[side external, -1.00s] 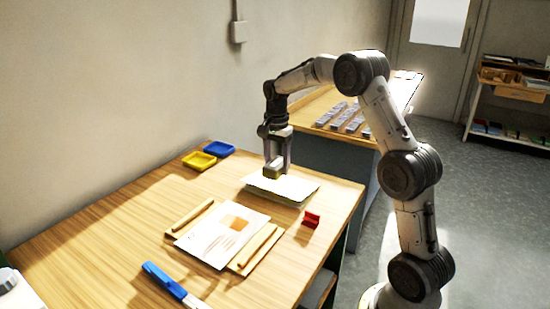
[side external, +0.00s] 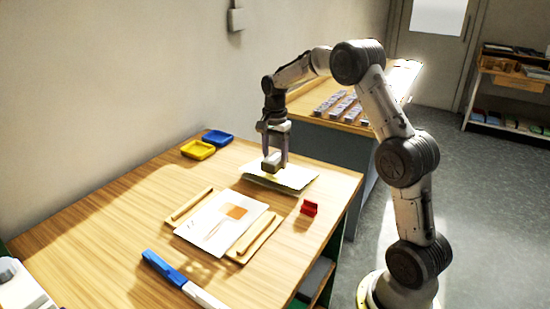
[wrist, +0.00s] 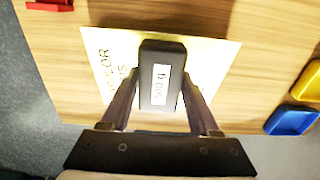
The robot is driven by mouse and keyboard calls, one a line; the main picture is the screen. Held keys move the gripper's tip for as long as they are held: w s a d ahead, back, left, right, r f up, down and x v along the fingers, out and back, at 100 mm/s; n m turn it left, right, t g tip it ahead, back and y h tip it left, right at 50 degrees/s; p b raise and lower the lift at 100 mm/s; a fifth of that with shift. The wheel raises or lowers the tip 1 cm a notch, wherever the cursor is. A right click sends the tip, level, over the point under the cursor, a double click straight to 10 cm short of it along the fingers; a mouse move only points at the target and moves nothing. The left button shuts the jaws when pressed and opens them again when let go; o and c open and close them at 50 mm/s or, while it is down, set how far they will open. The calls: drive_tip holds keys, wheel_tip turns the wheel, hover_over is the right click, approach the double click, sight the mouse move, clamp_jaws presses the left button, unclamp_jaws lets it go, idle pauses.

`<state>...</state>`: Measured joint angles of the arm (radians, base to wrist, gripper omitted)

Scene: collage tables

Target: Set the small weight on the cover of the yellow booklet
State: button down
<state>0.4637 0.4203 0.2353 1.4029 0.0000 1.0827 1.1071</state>
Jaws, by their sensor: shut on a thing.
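My gripper (side external: 273,163) points down over the booklet (side external: 298,180), which looks pale in the side view, at the far right of the wooden table. In the wrist view my gripper (wrist: 162,78) is shut on the small weight (wrist: 160,52), a dark block with a white label. The booklet's yellowish cover (wrist: 217,62) shows below the weight, with part of its printed lettering hidden. In the side view the weight is hard to make out between the fingers. I cannot tell whether it touches the cover.
A red clip-like object (side external: 309,208) stands right of the booklet. A printed sheet (side external: 222,224) lies nearer, between wooden strips. A yellow tray (side external: 198,150) and a blue tray (side external: 217,138) sit along the wall. A blue-and-white tool (side external: 165,268) lies at the front.

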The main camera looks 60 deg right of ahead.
drive_tip(key=shift+f, duration=2.05)
idle(0.7)
drive_tip(key=shift+c, duration=0.6)
unclamp_jaws()
drive_tip(key=shift+o, duration=0.4)
drive_tip(key=shift+f, duration=0.15)
drive_tip(key=shift+r, duration=3.6)
